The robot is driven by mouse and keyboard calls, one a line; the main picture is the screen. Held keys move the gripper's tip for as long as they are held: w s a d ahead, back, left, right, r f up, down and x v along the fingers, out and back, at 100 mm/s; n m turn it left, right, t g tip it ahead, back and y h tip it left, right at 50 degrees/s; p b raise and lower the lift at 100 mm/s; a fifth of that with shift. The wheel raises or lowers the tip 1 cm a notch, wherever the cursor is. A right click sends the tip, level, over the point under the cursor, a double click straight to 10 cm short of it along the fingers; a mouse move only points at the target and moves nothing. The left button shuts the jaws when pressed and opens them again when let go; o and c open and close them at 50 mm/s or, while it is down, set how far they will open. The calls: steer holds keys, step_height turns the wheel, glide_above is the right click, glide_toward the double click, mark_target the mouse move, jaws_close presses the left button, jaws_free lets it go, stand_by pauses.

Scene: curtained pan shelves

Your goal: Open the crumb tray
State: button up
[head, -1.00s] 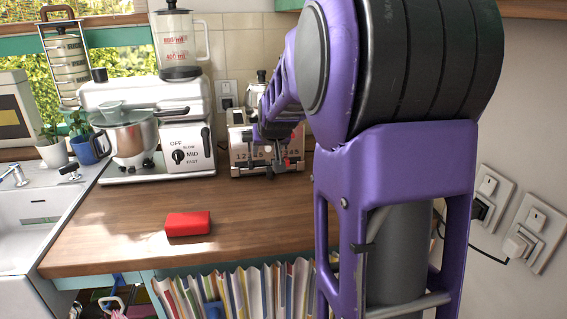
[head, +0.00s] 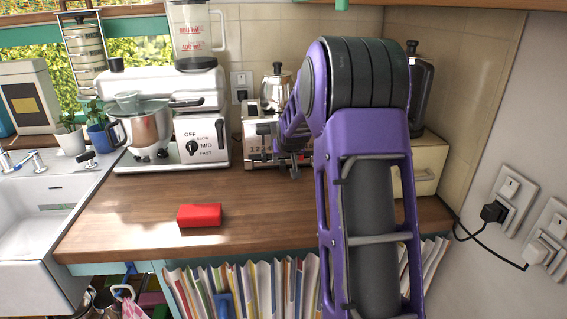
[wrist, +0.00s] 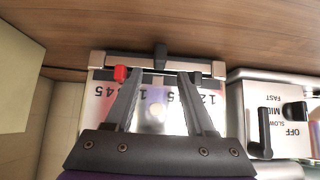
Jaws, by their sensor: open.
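The toaster (head: 259,146) stands at the back of the wooden counter, silver with a numbered front; my gripper and arm hide part of it in the head view. The wrist view shows the toaster (wrist: 98,112) upside down, with a red knob (wrist: 120,73). A strip along its base, which looks like the crumb tray (wrist: 118,62), has a dark tab (wrist: 160,54) in the middle. My gripper (wrist: 162,75) is open and empty, its fingers in front of the toaster and pointing at the base, one either side of the tab's line. I cannot tell whether they touch it.
A stand mixer (head: 200,140) stands close left of the toaster. A cream box (head: 425,165) is on the right, partly behind my arm. A red block (head: 200,215) lies on the counter (head: 130,210), whose front middle is otherwise clear.

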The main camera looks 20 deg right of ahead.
mark_target(283, 163)
steer(key=shift+x, duration=2.35)
jaws_close()
